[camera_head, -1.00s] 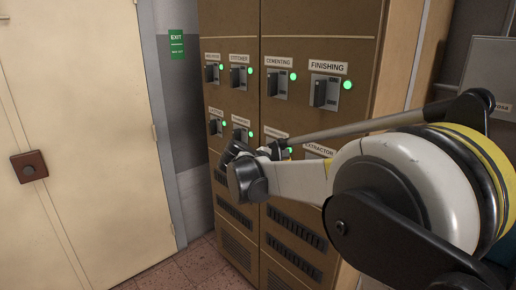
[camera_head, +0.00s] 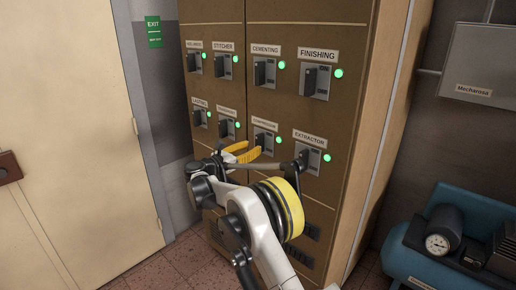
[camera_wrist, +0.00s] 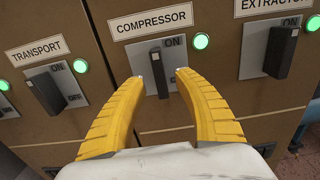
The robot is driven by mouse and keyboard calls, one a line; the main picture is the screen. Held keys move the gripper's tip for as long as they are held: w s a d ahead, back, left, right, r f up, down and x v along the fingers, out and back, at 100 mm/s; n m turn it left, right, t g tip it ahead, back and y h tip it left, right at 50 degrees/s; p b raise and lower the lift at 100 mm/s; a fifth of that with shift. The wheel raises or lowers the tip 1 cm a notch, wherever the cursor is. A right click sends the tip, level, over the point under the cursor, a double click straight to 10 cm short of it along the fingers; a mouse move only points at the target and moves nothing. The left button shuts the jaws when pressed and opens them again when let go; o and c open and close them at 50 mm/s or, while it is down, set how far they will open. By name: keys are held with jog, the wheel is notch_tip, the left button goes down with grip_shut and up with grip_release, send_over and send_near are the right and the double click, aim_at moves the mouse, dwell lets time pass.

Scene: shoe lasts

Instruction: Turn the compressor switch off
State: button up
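The compressor switch (camera_wrist: 159,74) is a black lever on a grey plate under the label COMPRESSOR (camera_wrist: 152,22) in the wrist view. Its lever stands upright toward ON, and the green lamp (camera_wrist: 201,41) beside it is lit. In the head view the compressor switch (camera_head: 264,142) sits in the lower row of the brown cabinet (camera_head: 255,110). My gripper (camera_wrist: 167,75) has its two yellow fingers spread apart, one on each side of the lever in the picture, with nothing between them held. I cannot tell how far the fingertips are from the plate. The gripper (camera_head: 254,151) also shows just below the switch in the head view.
The transport switch (camera_wrist: 45,92) is to the left and the extractor switch (camera_wrist: 281,52) to the right, both with lit green lamps. Other switches fill the upper row, such as finishing (camera_head: 310,80). A blue compressor tank (camera_head: 410,245) stands at the lower right.

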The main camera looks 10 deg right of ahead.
aim_at(256, 145)
jog(key=x, duration=0.4)
jog(key=shift+d+b, duration=0.1)
jog(key=shift+b, duration=0.3)
grip_shut()
